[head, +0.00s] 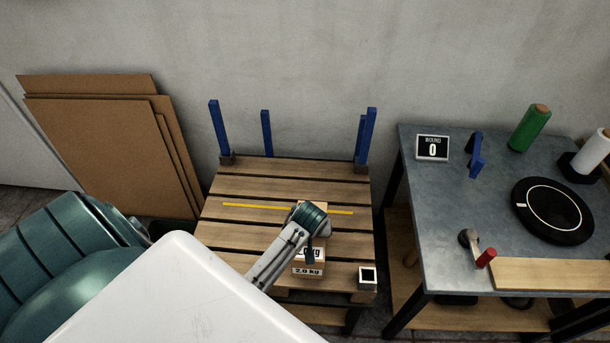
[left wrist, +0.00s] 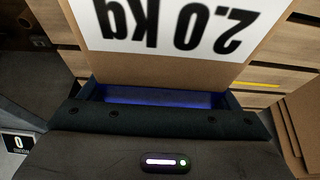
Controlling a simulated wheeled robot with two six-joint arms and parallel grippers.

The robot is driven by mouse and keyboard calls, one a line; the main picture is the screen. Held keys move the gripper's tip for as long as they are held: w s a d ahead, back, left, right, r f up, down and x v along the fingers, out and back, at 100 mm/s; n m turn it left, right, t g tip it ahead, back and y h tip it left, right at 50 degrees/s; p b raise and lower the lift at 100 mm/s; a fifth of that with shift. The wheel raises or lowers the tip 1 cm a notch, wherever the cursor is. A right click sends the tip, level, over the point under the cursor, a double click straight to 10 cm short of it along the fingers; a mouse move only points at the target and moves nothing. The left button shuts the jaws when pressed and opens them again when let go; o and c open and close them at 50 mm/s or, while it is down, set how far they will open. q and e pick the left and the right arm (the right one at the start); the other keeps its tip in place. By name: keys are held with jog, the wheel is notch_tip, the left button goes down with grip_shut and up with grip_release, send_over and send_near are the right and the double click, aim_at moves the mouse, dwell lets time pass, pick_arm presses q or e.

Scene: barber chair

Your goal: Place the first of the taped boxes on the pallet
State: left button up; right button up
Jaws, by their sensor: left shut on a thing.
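A brown cardboard box (head: 309,270) with white "2.0 kg" labels is over the near right part of the wooden pallet (head: 230,240). My left gripper (head: 310,252) is shut on this box from above, and the gripper and arm hide part of its top. In the left wrist view the box (left wrist: 240,75) fills the top middle, its label upside down, against the gripper's dark jaw edge. Pallet slats show beside it. I cannot tell whether the box's underside touches the slats. My right gripper is not in view.
Blue posts (head: 219,130) stand at the pallet's far side. A yellow strip (head: 250,207) crosses its slats. A small display (head: 368,276) sits at its near right corner. Cardboard sheets (head: 90,130) lean at left. A grey workbench (head: 450,220) stands right. The pallet's left part is clear.

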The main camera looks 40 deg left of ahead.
pick_arm(q)
jog(key=shift+w+a+r, duration=0.15)
jog(key=shift+w+a, duration=0.1)
jog(key=shift+w, duration=0.6)
jog(key=shift+w+f+p, duration=0.1)
jog(key=shift+f+p, duration=0.45)
jog(key=shift+f, duration=1.25)
jog(key=shift+f, duration=0.1)
jog(key=o, duration=1.9)
jog(key=shift+s+f, duration=0.15)
jog(key=shift+s, duration=0.05)
jog(key=b+v, duration=0.1)
jog(key=v, duration=1.1)
